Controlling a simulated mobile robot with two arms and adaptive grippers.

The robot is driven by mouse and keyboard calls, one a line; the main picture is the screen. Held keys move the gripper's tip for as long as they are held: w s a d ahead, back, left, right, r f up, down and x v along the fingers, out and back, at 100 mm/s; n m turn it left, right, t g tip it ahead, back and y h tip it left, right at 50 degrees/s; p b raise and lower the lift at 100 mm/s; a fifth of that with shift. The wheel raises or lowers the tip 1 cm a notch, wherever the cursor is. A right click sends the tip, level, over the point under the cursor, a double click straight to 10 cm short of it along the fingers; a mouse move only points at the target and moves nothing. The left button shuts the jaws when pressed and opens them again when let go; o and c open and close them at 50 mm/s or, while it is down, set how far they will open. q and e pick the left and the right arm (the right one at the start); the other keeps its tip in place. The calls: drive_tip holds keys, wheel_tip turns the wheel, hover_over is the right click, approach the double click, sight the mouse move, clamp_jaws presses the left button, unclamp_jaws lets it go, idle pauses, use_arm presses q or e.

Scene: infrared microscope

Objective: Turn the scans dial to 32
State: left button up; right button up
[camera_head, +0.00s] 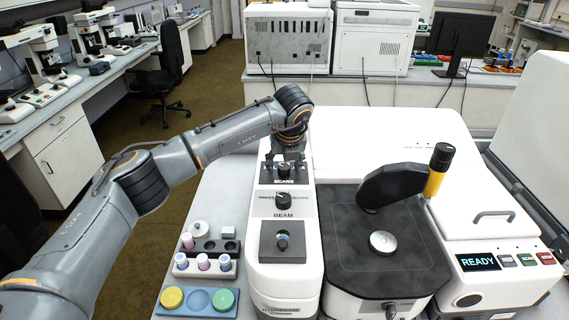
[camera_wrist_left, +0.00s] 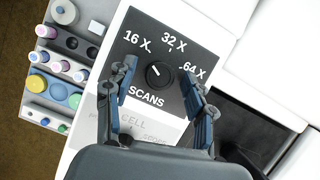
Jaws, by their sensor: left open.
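The scans dial (camera_wrist_left: 159,75) is a black round knob on a black panel (camera_wrist_left: 135,62) marked 16 X, 32 X and 64 X. Its short white mark appears to point up and left, toward 16 X. My left gripper (camera_wrist_left: 158,82) is open, with one finger on each side of the dial. A gap shows between each finger and the knob in the wrist view. In the head view the left gripper (camera_head: 286,157) is over the scans panel and hides part of the dial (camera_head: 284,170). My right gripper is not in view.
The beam knob (camera_head: 283,201) and another knob (camera_head: 283,241) sit nearer on the same white housing. Racks with vials (camera_head: 203,263) stand to its left. The sample stage (camera_head: 383,242), a black arm with a yellow handle (camera_head: 435,183) and a READY display (camera_head: 478,262) are to the right.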

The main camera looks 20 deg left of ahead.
use_arm(q)
clamp_jaws()
drive_tip(key=shift+a+f+m+h+b, duration=0.15)
drive_tip(key=shift+m+h+b, duration=0.25)
drive_tip(key=shift+m+b, duration=1.05)
drive_tip(key=shift+m+t+h+b, duration=0.3)
drive_tip(key=shift+m+h+b, duration=0.3)
drive_tip(key=shift+m+b, duration=0.5)
drive_tip(key=m+h, duration=0.1)
drive_tip(key=m, duration=0.1)
drive_tip(key=shift+a+m+b, duration=0.1)
drive_tip(key=shift+m+b, duration=0.2)
drive_tip(key=shift+m, duration=0.05)
drive_tip(key=shift+a+r+m+h, duration=0.15)
drive_tip(key=shift+m+h, duration=0.2)
drive_tip(key=shift+m, duration=0.6)
drive_tip(key=shift+d+r+m+h, duration=0.1)
drive_tip(key=shift+m+h, duration=0.25)
drive_tip(key=shift+m, duration=0.6)
drive_tip(key=shift+g, duration=0.4)
unclamp_jaws()
